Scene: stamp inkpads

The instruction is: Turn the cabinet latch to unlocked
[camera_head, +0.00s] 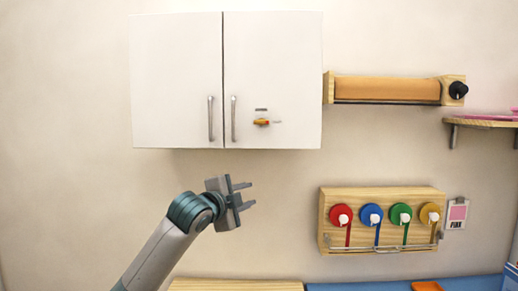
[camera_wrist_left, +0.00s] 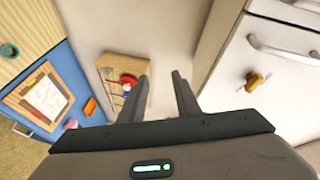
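The cabinet latch (camera_head: 262,122) is a small orange-yellow knob low on the right white cabinet door (camera_head: 285,60), with small dark marks above and beside it. It lies sideways in the head view. In the left wrist view the latch (camera_wrist_left: 254,81) shows at the right on the white door. My left gripper (camera_head: 250,194) is below the cabinet, below and slightly left of the latch and apart from it. Its two fingers (camera_wrist_left: 160,95) are spread with nothing between them. My right gripper is in neither view.
Two grey door handles (camera_head: 211,118) stand out left of the latch. A wooden roller holder (camera_head: 388,90) is mounted right of the cabinet. A wooden rack with several coloured reels (camera_head: 383,194) hangs at lower right. The wall between gripper and cabinet is clear.

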